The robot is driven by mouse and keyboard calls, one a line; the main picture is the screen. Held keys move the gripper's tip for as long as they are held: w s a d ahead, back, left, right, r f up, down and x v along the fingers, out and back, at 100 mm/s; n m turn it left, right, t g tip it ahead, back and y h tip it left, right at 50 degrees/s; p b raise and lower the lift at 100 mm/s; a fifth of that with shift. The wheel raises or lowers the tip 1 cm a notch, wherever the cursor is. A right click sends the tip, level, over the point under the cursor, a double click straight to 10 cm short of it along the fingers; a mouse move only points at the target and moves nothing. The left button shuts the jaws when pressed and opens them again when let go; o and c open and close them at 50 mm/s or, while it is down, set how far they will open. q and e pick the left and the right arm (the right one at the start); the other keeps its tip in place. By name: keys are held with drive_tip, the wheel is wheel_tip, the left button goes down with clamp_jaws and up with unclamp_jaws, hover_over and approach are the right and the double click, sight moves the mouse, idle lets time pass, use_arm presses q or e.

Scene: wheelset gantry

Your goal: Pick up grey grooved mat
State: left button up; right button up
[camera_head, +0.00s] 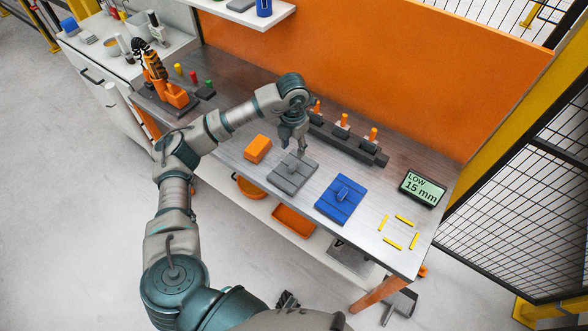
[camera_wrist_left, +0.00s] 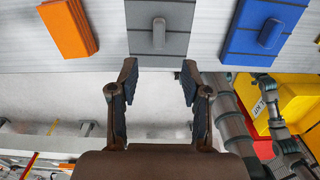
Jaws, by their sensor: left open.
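The grey grooved mat (camera_head: 284,180) lies flat on the metal workbench, with a raised grip block in its middle. It also shows at the top of the left wrist view (camera_wrist_left: 174,12), where its grip block (camera_wrist_left: 158,33) stands just beyond the fingertips. My left gripper (camera_head: 301,152) is over the mat's far part in the head view. In the wrist view the left gripper (camera_wrist_left: 158,75) has its fingers apart with nothing between them. A dark part at the bottom of the head view may be my right gripper (camera_head: 287,300); its jaws are unclear.
A blue mat (camera_head: 332,208) lies right of the grey one, an orange block (camera_head: 257,148) left. Behind is a dark fixture (camera_head: 347,143) with orange-topped pieces. A display (camera_head: 423,188) reads "LOW 15 mm". Yellow strips (camera_head: 393,243) lie front right. Orange bins (camera_head: 294,221) sit on the lower shelf.

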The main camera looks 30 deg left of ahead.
use_arm(q)
hover_over(294, 164)
drive_tip(key=f, duration=0.4)
drive_tip(key=shift+s+d+f, duration=0.2)
drive_tip(key=shift+d+f, duration=0.1)
drive_tip(key=f, duration=0.2)
drive_tip(key=a+f, duration=0.1)
drive_tip(key=f, duration=0.2)
drive_tip(key=shift+a+f, duration=0.1)
drive_tip(key=shift+a, duration=0.05)
drive_tip(key=shift+w+f, duration=0.1)
drive_tip(key=shift+f, duration=0.2)
drive_tip(key=shift+d, duration=0.4)
drive_tip(key=shift+c, duration=0.5)
clamp_jaws()
